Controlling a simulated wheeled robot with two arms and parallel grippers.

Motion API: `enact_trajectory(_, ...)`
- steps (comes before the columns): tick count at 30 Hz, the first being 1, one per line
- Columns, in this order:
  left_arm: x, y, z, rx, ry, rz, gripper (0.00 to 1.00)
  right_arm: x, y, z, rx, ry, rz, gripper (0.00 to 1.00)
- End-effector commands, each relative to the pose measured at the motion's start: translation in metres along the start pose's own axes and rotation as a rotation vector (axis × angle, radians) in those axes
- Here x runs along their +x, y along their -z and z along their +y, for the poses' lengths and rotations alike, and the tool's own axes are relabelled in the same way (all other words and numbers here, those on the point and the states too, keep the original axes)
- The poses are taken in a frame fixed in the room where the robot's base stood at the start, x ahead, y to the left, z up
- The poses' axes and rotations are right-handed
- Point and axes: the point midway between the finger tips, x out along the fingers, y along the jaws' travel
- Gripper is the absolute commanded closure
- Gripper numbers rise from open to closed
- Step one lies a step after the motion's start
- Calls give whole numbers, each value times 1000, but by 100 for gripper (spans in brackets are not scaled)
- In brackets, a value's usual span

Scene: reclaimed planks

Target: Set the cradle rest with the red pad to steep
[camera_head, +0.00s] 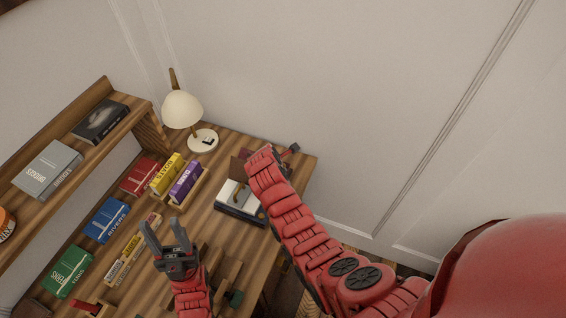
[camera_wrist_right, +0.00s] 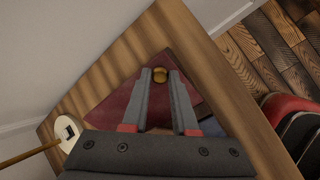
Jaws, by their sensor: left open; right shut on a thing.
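A small block with a red top (camera_head: 88,308) shows at the bottom left of the head view, cut by the frame edge. A wooden piece with a green pad (camera_head: 236,299) stands behind my left arm; I cannot tell how steep either rest is set. My left gripper (camera_head: 166,229) is open and empty above the desk. In the head view my right arm hides most of that gripper and the knob.
A lamp (camera_head: 182,108) stands at the desk's back. A book holder (camera_head: 197,193) holds yellow and purple books. A dark box with white contents (camera_head: 236,197) sits beside my right arm. Several books lie on the left, and a raised shelf (camera_head: 122,125) runs there.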

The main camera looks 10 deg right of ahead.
Motion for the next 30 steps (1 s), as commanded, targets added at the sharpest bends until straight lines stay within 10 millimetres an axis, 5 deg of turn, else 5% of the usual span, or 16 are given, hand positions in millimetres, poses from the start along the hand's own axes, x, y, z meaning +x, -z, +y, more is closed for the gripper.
enact_trajectory(20,-1,0,0,0,0,0,50,-6,3,-3,0,-48,-50,100)
enact_trajectory(21,-1,0,0,0,0,0,50,-6,3,-3,0,-48,-50,68)
enact_trajectory(24,-1,0,0,0,0,0,50,-6,3,-3,0,-48,-50,50)
enact_trajectory(30,-1,0,0,0,0,0,50,-6,3,-3,0,-48,-50,44)
